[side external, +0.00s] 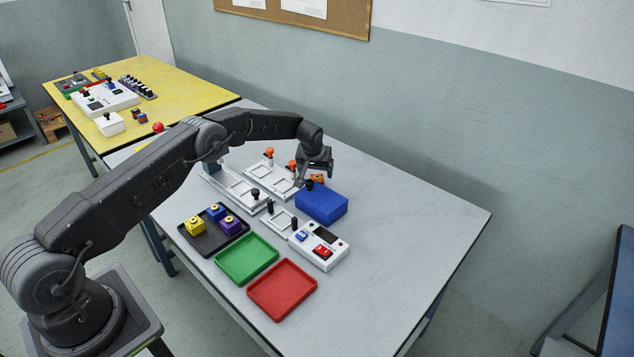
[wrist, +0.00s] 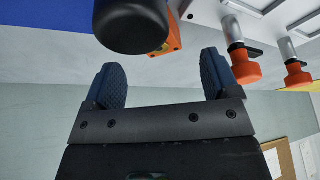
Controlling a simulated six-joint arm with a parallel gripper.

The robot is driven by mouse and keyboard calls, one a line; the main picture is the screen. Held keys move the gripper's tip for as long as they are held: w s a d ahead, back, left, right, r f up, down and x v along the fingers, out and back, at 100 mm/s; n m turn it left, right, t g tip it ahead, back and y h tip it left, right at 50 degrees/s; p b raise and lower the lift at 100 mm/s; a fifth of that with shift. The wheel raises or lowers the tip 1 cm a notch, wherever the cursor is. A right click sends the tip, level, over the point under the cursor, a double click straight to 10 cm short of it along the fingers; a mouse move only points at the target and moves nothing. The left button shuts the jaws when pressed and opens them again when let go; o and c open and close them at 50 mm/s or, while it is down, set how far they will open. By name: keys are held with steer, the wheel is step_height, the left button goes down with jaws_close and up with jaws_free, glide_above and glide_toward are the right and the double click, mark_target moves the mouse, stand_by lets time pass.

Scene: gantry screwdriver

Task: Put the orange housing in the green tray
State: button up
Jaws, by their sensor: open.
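The orange housing (side external: 318,178) is at the fixture row behind the blue block, partly hidden by my gripper and the block. In the wrist view, a small part of the orange housing (wrist: 173,42) shows beyond a large black knob that hides the rest. My gripper (wrist: 162,74) is open, with nothing between its two blue pads. In the side view, my gripper (side external: 316,170) is close to the housing; I cannot tell whether they touch. The green tray (side external: 247,260) lies empty at the front of the table, between the black and red trays.
A blue block (side external: 321,204) stands beside the housing. Orange-knobbed clamps (side external: 269,153) and a black knob (side external: 309,186) rise from the fixtures. A white control box (side external: 319,247) stands right of the green tray. A black tray (side external: 207,241) holds several coloured parts. The red tray (side external: 282,290) is empty.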

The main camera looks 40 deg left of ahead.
steer(key=shift+x, duration=1.45)
steer(key=shift+c, duration=0.4)
steer(key=c, duration=1.2)
